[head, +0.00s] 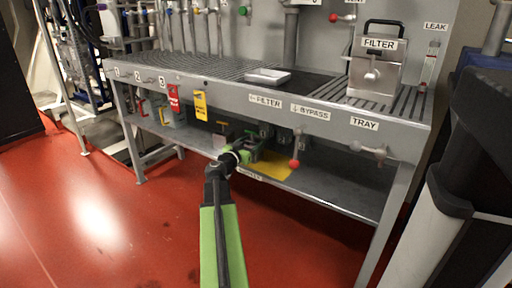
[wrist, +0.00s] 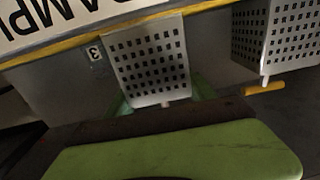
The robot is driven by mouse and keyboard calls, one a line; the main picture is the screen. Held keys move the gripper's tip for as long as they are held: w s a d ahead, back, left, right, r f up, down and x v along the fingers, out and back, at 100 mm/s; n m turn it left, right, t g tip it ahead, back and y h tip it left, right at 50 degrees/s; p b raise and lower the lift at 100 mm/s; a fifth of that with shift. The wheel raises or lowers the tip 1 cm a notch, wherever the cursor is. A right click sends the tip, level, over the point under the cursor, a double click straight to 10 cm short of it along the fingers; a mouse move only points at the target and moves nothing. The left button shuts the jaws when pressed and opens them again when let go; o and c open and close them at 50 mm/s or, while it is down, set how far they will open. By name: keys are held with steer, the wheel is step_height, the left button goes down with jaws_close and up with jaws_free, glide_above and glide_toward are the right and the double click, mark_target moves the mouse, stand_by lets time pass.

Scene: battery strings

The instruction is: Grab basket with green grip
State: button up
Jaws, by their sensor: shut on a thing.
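My gripper (head: 240,156) is at the front of the lower shelf in the head view, shut at a small basket there. In the wrist view, the perforated metal basket (wrist: 150,62) is straight ahead, just beyond my gripper's dark and green parts. A short pale pin shows at its lower edge. Bits of green (wrist: 206,88) show beside it; I cannot tell whether they are grip or gripper. The grip itself is mostly hidden by my gripper. A second perforated basket (wrist: 285,35) with a yellow grip (wrist: 263,88) is to the right.
The lower shelf (head: 335,190) lies under the grated bench top. A red-knobbed lever (head: 295,162) hangs right of my gripper, and red (head: 173,97) and yellow (head: 200,104) tags hang to the left. A filter box (head: 375,75) stands on top. The red floor in front is clear.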

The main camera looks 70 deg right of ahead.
steer(key=c, duration=0.7)
steer(key=shift+r, duration=0.1)
